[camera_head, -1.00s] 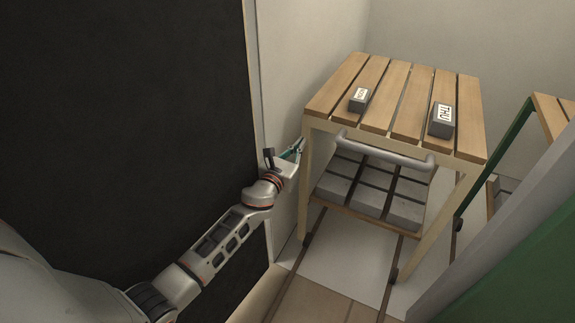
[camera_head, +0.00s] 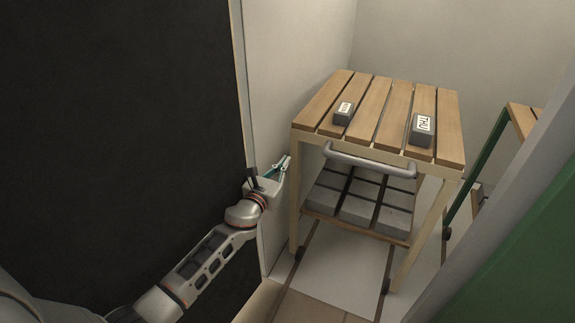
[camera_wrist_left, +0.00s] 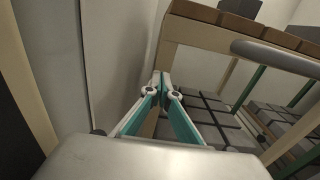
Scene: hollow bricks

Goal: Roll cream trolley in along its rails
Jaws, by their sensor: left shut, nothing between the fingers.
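The cream trolley (camera_head: 297,195) has a cream frame, a slatted wooden top and a grey bar handle (camera_head: 365,161) across its near side. Its wheels stand at dark rails (camera_head: 385,265) in the floor. Grey bricks (camera_head: 362,210) fill its lower shelf. Two labelled grey blocks lie on top, one reading THU (camera_head: 422,130). My left gripper (camera_head: 287,162) is shut and empty, just left of the trolley's near left leg. In the left wrist view its fingertips (camera_wrist_left: 161,76) meet beside that leg, with the handle (camera_wrist_left: 275,55) to the right; contact cannot be told. My right gripper is out of view.
A pale wall (camera_head: 285,70) rises close to the left of my left gripper, beside a large black panel (camera_head: 120,120). A green-framed wooden-topped unit (camera_head: 480,175) stands at the right. A grey and green panel (camera_head: 530,230) fills the near right.

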